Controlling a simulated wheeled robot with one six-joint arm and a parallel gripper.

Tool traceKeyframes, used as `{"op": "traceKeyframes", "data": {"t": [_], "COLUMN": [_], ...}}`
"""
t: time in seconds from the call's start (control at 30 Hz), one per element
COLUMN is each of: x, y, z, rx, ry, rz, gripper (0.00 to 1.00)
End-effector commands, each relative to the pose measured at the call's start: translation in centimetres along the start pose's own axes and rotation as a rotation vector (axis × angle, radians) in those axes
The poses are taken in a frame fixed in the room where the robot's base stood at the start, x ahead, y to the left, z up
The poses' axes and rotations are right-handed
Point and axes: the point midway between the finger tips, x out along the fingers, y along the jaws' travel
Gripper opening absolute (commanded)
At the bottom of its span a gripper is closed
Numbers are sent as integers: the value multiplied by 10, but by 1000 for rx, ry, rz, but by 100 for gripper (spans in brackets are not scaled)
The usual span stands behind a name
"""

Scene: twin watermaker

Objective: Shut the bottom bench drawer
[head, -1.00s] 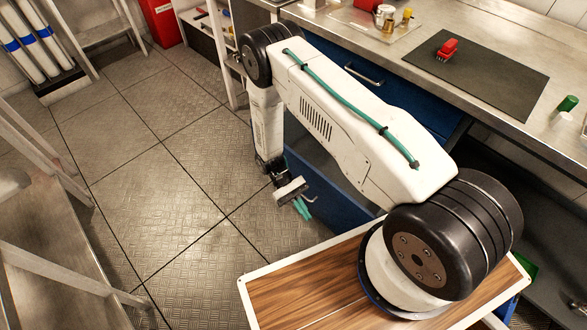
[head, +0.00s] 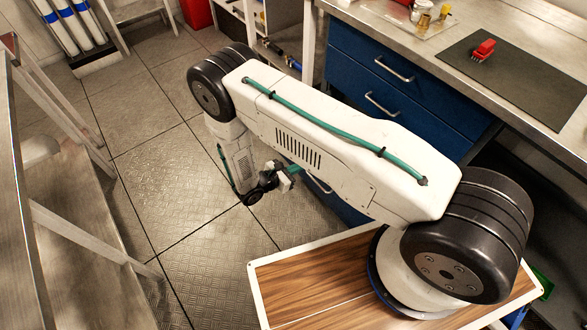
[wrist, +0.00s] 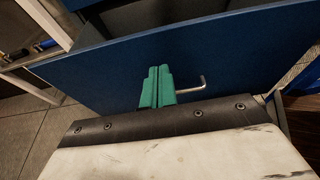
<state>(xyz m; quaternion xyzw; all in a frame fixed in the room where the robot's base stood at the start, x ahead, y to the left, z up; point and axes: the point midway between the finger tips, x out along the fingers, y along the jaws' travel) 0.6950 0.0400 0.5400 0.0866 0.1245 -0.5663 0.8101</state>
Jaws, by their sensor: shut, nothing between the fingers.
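The bottom bench drawer shows its blue front (wrist: 235,52) and a bent metal handle (wrist: 190,87) in the wrist view. A dark gap shows behind the front's top edge, so the drawer stands out from the bench. In the head view its front (head: 343,205) is mostly hidden behind my arm. My gripper (wrist: 157,86) has its green fingers shut together and empty. They point at the blue front, just left of the handle; I cannot tell whether they touch it. My gripper (head: 292,171) also shows low beside the drawer in the head view.
The upper blue drawers (head: 385,90) look shut. The steel bench top (head: 410,55) carries a dark mat (head: 520,75) with a red object (head: 484,49). A shelf frame (head: 308,45) stands past the drawers. The tiled floor left of my arm is clear; a pale rack stands at far left.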

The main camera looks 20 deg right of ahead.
Motion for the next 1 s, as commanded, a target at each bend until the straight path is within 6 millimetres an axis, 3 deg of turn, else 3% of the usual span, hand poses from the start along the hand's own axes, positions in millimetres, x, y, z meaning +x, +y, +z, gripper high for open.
{"op": "traceKeyframes", "data": {"t": [0.2, 0.4, 0.6, 1.0], "x": [50, 81, 94, 95], "y": [-1, -1, -1, 0], "z": [0, 8, 12, 12], "rx": [1, 3, 2, 1], "ry": [0, 0, 0, 0], "rz": [-6, -6, -4, -1], "gripper": [0, 0, 0, 0]}}
